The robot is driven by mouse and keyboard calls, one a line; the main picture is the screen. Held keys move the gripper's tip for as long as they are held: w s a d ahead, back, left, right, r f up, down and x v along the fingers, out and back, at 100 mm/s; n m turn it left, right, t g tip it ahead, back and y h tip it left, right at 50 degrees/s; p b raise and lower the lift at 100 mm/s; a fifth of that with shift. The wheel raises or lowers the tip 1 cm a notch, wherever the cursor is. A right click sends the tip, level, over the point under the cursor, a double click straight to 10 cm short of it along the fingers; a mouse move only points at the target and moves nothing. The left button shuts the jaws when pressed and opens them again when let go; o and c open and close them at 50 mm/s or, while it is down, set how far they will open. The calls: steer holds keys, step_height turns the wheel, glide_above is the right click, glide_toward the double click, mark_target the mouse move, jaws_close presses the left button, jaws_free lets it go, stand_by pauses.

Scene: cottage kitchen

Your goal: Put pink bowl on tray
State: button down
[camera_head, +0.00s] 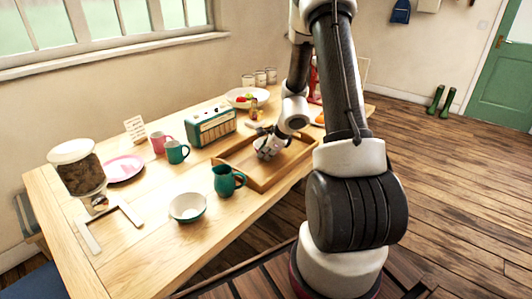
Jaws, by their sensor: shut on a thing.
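The wooden tray (285,165) lies on the table, right of the middle of the picture. My gripper (266,149) reaches down over the tray's left half and is shut on a small pale pinkish thing (264,154), which looks like the pink bowl. The fingers and wrist cover much of it. It is at the tray, but I cannot tell whether it touches the tray floor.
A teal jug (226,181) stands close by the tray's left front edge. A teal radio (211,126) stands behind the tray. Mugs, a pink plate (124,168) and a jar (80,170) are farther left.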

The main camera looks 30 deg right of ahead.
steer(key=c, duration=1.4)
jaws_free()
steer(key=shift+f, duration=0.1)
